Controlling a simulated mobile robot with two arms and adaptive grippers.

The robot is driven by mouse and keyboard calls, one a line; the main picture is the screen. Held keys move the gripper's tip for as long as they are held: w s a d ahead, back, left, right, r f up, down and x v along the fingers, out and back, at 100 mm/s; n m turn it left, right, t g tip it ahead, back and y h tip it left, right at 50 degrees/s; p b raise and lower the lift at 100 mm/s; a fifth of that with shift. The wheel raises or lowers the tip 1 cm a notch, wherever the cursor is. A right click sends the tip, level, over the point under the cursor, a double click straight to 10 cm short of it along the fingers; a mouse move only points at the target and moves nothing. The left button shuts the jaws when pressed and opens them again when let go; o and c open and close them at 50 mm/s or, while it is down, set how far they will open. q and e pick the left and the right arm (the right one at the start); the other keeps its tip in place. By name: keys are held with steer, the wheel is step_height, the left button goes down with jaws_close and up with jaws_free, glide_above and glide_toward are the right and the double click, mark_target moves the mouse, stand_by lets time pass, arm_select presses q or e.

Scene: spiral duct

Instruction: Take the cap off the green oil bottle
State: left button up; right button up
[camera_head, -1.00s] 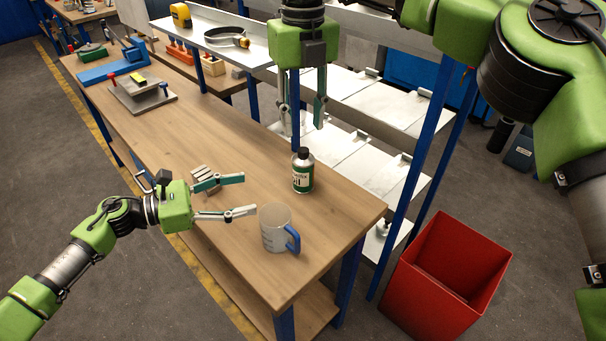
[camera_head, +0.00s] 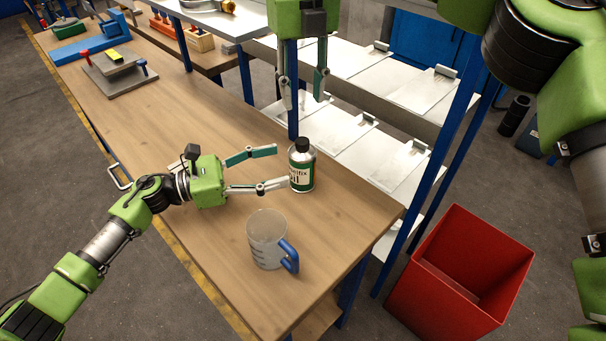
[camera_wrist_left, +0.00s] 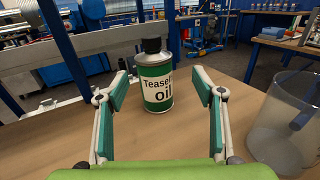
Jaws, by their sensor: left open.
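The green oil bottle (camera_head: 302,172) stands upright on the wooden workbench, with its black cap (camera_head: 302,144) on. In the left wrist view the bottle (camera_wrist_left: 156,85) and its cap (camera_wrist_left: 151,45) are ahead, between the lines of the two fingers. My left gripper (camera_head: 281,167) is open, low over the bench, its fingers pointing at the bottle. The fingertips are close to the bottle's left side; whether they touch it I cannot tell. My right gripper (camera_head: 303,97) hangs fingers down above and behind the bottle, its fingers apart and nothing between them.
A clear measuring jug (camera_head: 266,240) with a blue handle stands near the left gripper, towards the bench's front; it also shows in the left wrist view (camera_wrist_left: 285,125). A red bin (camera_head: 462,270) is on the floor at right. Metal shelves (camera_head: 345,125) stand behind the bench.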

mark_target(303, 167)
arm_select(q)
steer(key=f+b, duration=0.1)
steer(key=f, duration=0.1)
steer(key=w+f+b, duration=0.1)
steer(key=shift+w+f, duration=0.15)
steer(key=shift+f, duration=0.25)
arm_select(e)
steer(key=f, duration=0.1)
steer(key=w+f, duration=0.1)
steer(key=f, duration=0.2)
steer(key=shift+w+a, duration=0.1)
steer(key=shift+w, duration=0.15)
arm_select(q)
steer(key=shift+d+r, duration=0.1)
steer(key=shift+d, duration=0.1)
arm_select(e)
steer(key=shift+s+r, duration=0.1)
steer(key=shift+r, duration=0.05)
arm_select(q)
steer(key=x, duration=0.5)
steer(key=shift+w+d, duration=0.15)
steer(key=shift+d, duration=0.2)
steer(key=shift+w+d, duration=0.1)
steer(key=shift+d, duration=0.45)
arm_select(e)
steer(key=shift+s, duration=0.1)
